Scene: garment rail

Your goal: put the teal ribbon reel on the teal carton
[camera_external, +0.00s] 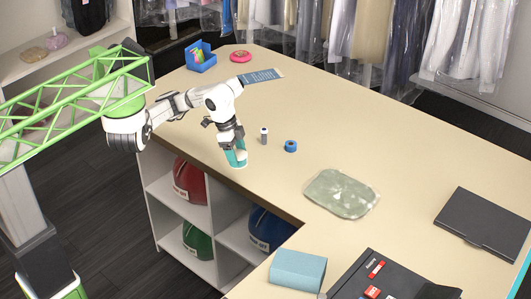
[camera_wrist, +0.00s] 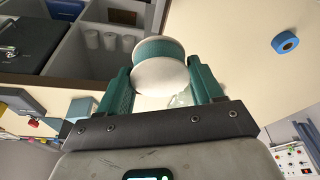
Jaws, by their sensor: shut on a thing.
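My gripper (camera_external: 236,155) is above the front left edge of the beige counter, beside the shelf unit. In the wrist view its two teal fingers (camera_wrist: 158,88) are on either side of the teal ribbon reel (camera_wrist: 158,50), which has white flanges and a teal band. The gripper is shut on the reel. In the external view the reel is hard to tell from the teal fingers. A pale teal block-shaped box, which looks like the teal carton (camera_external: 298,268), lies on the near part of the counter, well to the lower right of my gripper.
A white cylinder (camera_external: 264,136) and blue tape roll (camera_external: 290,146) stand right of my gripper. A clear bag (camera_external: 342,193) lies between them and the carton. A dark case (camera_external: 380,280) is close right of the carton.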

